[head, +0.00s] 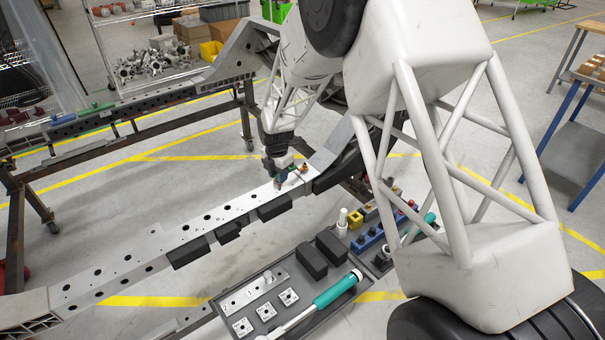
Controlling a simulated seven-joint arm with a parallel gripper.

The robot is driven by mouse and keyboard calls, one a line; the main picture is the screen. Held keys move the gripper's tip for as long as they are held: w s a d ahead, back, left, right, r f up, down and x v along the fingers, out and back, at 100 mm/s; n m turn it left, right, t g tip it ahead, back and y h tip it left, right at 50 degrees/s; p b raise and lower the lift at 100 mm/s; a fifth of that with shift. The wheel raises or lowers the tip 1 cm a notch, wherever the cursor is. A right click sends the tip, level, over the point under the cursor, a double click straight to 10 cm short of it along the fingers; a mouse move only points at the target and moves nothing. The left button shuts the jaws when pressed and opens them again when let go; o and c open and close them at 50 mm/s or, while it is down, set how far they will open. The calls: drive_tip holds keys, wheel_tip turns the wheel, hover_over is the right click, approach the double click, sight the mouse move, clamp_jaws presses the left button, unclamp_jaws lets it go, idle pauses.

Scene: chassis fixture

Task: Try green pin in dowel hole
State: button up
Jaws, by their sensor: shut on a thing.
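My gripper (282,176) points down over the far end of the pale chassis rail (240,205), at the middle of the picture. It is shut on a small dark green piece, which looks like the green pin (281,180); the fingers hide most of it. The pin's lower end is at or just above the rail's top face; I cannot tell whether it is in a hole. The dowel hole is not clearly visible under the gripper. Several dark round holes line the rail to the left of the gripper. A small brass-coloured part (304,169) sits just right of the gripper.
Black blocks (188,252) sit along the rail's near side. A grey tray (355,292) in front holds square plates, black blocks, a teal-handled tool (338,289) and a blue holder (369,240). A second rail (130,102) stands behind. My arm covers the right side.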

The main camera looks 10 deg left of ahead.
drive_tip(key=s+a+r+n, duration=0.2)
drive_tip(key=s+a+n, duration=0.1)
drive_tip(key=s+a, duration=0.6)
drive_tip(key=s+a+r+n, duration=0.2)
drive_tip(key=s+a, duration=0.7)
drive_tip(key=a, duration=0.9)
drive_tip(key=shift+s+n, duration=0.4)
drive_tip(key=shift+n, duration=0.3)
drive_tip(key=shift+a+f, duration=0.1)
drive_tip(key=shift+f, duration=0.1)
drive_tip(key=shift+f, duration=2.65)
drive_tip(key=shift+f, duration=1.3)
drive_tip(key=o, duration=1.1)
drive_tip(key=shift+r, duration=0.1)
drive_tip(key=shift+r, duration=4.35)
